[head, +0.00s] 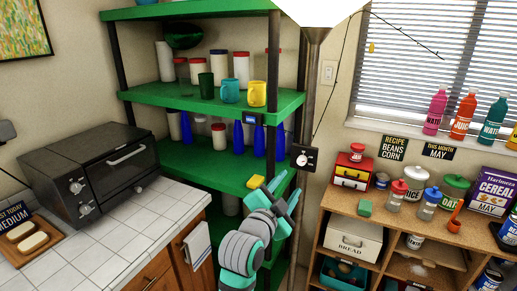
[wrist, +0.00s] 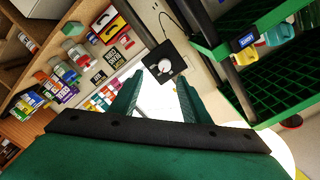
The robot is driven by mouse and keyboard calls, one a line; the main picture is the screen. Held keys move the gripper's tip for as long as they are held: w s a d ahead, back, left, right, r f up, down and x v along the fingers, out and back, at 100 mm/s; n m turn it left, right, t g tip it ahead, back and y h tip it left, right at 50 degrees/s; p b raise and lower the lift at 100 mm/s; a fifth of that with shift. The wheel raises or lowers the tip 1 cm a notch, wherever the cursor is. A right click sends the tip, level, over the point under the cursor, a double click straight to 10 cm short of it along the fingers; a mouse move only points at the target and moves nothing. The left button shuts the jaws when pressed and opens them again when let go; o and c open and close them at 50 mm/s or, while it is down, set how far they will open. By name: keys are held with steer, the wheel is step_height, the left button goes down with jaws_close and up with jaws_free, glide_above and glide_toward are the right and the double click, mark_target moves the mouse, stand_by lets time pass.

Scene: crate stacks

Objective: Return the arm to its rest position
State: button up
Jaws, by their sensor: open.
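My gripper (head: 286,189) is raised in front of the green shelf unit in the head view, left of the lamp pole. Its two teal fingers point up and to the right. In the wrist view my gripper (wrist: 158,84) shows its fingers apart with nothing held between them.
The green shelf unit (head: 183,97) holds mugs, jars and blue bottles. A lamp pole (head: 309,95) stands close to my gripper. A wooden shelf (head: 450,236) with jars and a bread box (head: 352,240) is at right. A tiled counter (head: 120,232) with a black toaster oven (head: 95,172) is at left.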

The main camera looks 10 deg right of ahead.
steer(key=s+a+f+n+t+y, duration=0.1)
steer(key=s+a+f+n+y, duration=0.2)
steer(key=s+f, duration=0.45)
steer(key=s+a+f+n+t+y, duration=0.1)
steer(key=s+a+f+n+y, duration=0.15)
steer(key=s+f+n, duration=0.6)
steer(key=s+a+f+n+y, duration=0.1)
steer(key=s+a+f+n, duration=0.15)
steer(key=f, duration=0.95)
steer(key=s+a+f+y, duration=0.1)
steer(key=s+a, duration=0.1)
steer(key=s, duration=0.8)
steer(key=s+a+f+n+y, duration=0.1)
steer(key=s+a, duration=0.2)
steer(key=s, duration=0.7)
steer(key=s+a+f+n+g+y, duration=0.1)
steer(key=s+a+f, duration=0.1)
steer(key=s, duration=0.8)
steer(key=shift+a, duration=0.65)
steer(key=shift+c, duration=1.5)
